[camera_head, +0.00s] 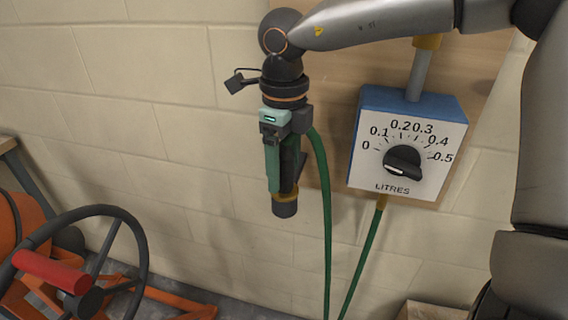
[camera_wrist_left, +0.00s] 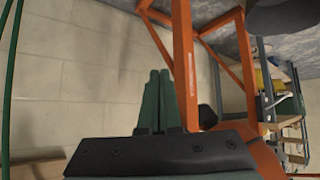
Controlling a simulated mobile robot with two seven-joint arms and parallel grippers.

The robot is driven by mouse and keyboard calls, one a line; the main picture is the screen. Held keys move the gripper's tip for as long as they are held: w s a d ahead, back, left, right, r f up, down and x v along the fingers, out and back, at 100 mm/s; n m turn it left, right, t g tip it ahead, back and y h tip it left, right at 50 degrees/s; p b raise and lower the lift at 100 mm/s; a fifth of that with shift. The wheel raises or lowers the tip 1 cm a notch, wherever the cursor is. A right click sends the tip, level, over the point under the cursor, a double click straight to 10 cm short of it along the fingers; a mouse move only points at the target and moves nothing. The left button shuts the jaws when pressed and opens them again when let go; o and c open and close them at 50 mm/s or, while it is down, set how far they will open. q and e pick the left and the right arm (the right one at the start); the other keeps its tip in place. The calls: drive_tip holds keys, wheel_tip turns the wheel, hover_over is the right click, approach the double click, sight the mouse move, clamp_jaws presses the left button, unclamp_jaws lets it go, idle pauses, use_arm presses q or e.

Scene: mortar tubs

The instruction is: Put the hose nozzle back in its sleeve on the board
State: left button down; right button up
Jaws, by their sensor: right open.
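My right gripper (camera_head: 281,188) points down in front of the wall in the head view, its green fingers apart. A dark nozzle (camera_head: 285,209) with a yellow collar shows at and below the fingertips. Its upper part is largely hidden behind the fingers, and I cannot tell whether they touch it. A green hose (camera_head: 325,205) curves down from beside the gripper. The wooden board (camera_head: 480,85) is behind my right arm; I cannot make out the sleeve. My left gripper (camera_wrist_left: 159,75) shows only in the left wrist view, its green fingers together with nothing seen between them.
A blue-sided dial box (camera_head: 366,150) marked in litres is mounted right of the gripper, with a green hose below it. An orange machine (camera_head: 170,292) with a black handwheel (camera_head: 145,255) stands at lower left. The block wall between is clear.

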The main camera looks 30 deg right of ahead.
drive_tip(key=shift+w+r, duration=0.1)
drive_tip(key=shift+r, duration=0.55)
use_arm(q)
drive_tip(key=d+r, duration=0.1)
drive_tip(key=w+r+p, duration=0.1)
drive_tip(key=r, duration=0.1)
drive_tip(key=shift+d, duration=0.4)
use_arm(e)
wheel_tip(320, 180, up, 11)
drive_tip(key=shift+r, duration=0.15)
